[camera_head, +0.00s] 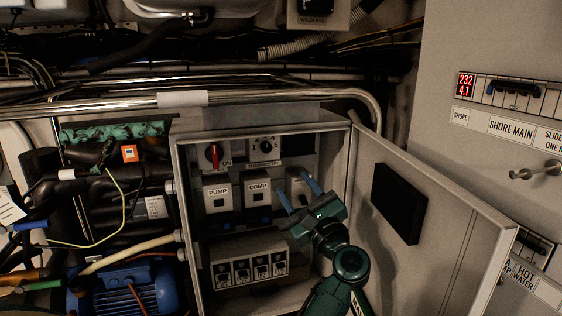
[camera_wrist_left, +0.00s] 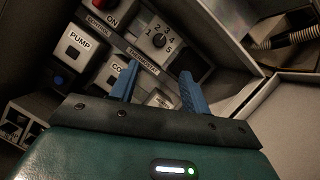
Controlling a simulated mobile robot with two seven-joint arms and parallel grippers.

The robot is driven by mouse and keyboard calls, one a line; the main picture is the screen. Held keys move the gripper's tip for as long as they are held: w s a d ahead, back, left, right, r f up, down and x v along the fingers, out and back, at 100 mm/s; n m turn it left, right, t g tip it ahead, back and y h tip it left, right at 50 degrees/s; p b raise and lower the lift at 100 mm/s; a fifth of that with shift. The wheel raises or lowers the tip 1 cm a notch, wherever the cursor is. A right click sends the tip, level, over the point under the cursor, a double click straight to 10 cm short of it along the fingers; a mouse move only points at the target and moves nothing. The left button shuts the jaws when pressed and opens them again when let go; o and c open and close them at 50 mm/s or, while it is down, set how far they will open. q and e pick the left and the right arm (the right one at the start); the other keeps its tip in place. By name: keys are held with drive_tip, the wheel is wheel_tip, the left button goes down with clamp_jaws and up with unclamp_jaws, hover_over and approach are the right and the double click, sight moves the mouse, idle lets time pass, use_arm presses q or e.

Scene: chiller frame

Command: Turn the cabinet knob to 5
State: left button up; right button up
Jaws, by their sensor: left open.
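The cabinet knob (camera_head: 266,146) is a small black dial above the word THERMOSTAT, on the upper panel inside the open cabinet. In the left wrist view the knob (camera_wrist_left: 158,40) has the numbers 1 to 5 around it, with 5 at its right. Its pointer is too small to read surely. My left gripper (camera_head: 298,190) is open, with two blue fingers reaching into the cabinet, below and right of the knob in the head view. In the left wrist view the fingers (camera_wrist_left: 157,82) stand apart with nothing between them, and the knob shows beyond their tips.
A red switch (camera_head: 212,155) marked ON sits left of the knob. PUMP (camera_head: 217,194) and COMP (camera_head: 257,188) boxes are below it. A row of breakers (camera_head: 250,268) lies lower down. The cabinet door (camera_head: 445,225) stands open at the right. A metal pipe (camera_head: 270,95) runs above.

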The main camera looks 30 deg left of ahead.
sight(267, 149)
use_arm(q)
drive_tip(key=p+x, duration=0.1)
drive_tip(key=x, duration=0.5)
drive_tip(key=p+x, duration=0.1)
drive_tip(key=x, duration=0.4)
drive_tip(key=shift+a+r, duration=0.3)
drive_tip(key=shift+a, duration=0.05)
drive_tip(key=shift+w+a+r, duration=0.1)
drive_tip(key=shift+w+a, duration=0.1)
drive_tip(key=shift+a, duration=0.2)
use_arm(e)
drive_tip(key=shift+w+a+f+g, duration=0.1)
drive_tip(key=shift+a+f+g, duration=0.1)
drive_tip(key=shift+a+g, duration=0.2)
use_arm(q)
drive_tip(key=shift+c, duration=0.6)
drive_tip(key=c, duration=0.9)
